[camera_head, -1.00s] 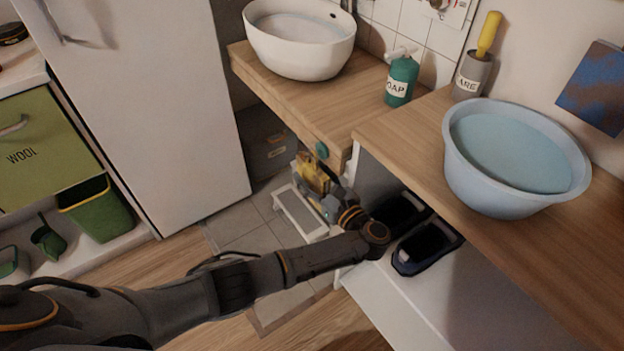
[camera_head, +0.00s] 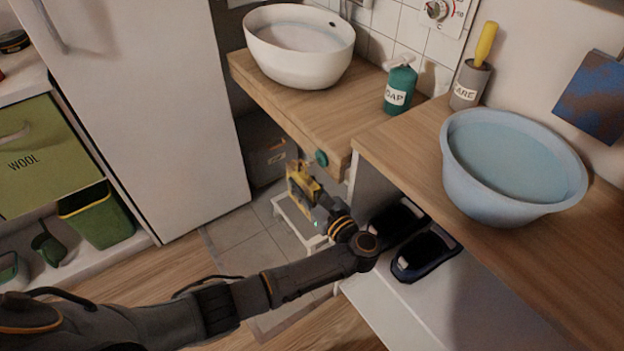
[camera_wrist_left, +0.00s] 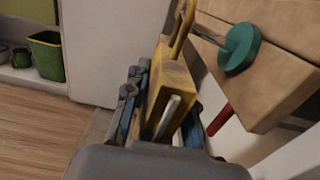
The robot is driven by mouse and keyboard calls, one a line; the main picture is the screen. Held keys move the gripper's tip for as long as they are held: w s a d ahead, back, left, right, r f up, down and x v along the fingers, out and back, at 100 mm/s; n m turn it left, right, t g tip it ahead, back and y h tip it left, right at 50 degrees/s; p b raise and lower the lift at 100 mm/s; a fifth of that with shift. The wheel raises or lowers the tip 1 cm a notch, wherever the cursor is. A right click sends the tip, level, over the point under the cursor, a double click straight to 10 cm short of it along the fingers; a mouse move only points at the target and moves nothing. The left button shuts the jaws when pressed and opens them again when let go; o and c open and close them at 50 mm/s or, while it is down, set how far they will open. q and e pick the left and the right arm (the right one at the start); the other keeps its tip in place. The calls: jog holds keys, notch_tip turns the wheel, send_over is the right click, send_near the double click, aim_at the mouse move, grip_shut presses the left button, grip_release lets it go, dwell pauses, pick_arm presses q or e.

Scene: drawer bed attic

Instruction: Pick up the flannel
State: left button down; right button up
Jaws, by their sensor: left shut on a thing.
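The yellow flannel (camera_head: 299,179) looks like a flat, block-like piece with a loop at its top. It is in my left gripper (camera_head: 310,198), below the front edge of the wooden sink counter. In the left wrist view the flannel (camera_wrist_left: 174,78) sits between the fingers of my left gripper (camera_wrist_left: 160,105), which is shut on it. A teal round knob with a metal peg (camera_head: 321,158) is on the counter edge, and it shows close to the loop in the wrist view (camera_wrist_left: 240,47). I cannot tell whether the loop touches the peg. My right gripper is not in view.
A white basin (camera_head: 298,48) and a teal soap bottle (camera_head: 399,88) stand on the sink counter (camera_head: 300,112). A blue tub (camera_head: 513,167) stands on the right counter, with dark shoes (camera_head: 425,254) on the shelf below. A small white stool (camera_head: 290,215) is under the gripper.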

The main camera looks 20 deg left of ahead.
pick_arm(q)
jog(key=s+a+p, duration=0.1)
jog(key=s+a, duration=0.8)
jog(key=s, duration=0.3)
jog(key=shift+a, duration=0.2)
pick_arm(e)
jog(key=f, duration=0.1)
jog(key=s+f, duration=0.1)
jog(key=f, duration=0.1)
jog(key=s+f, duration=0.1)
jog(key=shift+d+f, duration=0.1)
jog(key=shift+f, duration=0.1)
pick_arm(q)
jog(key=shift+r, duration=0.1)
jog(key=c, duration=1.8)
grip_release()
jog(key=shift+c, duration=0.4)
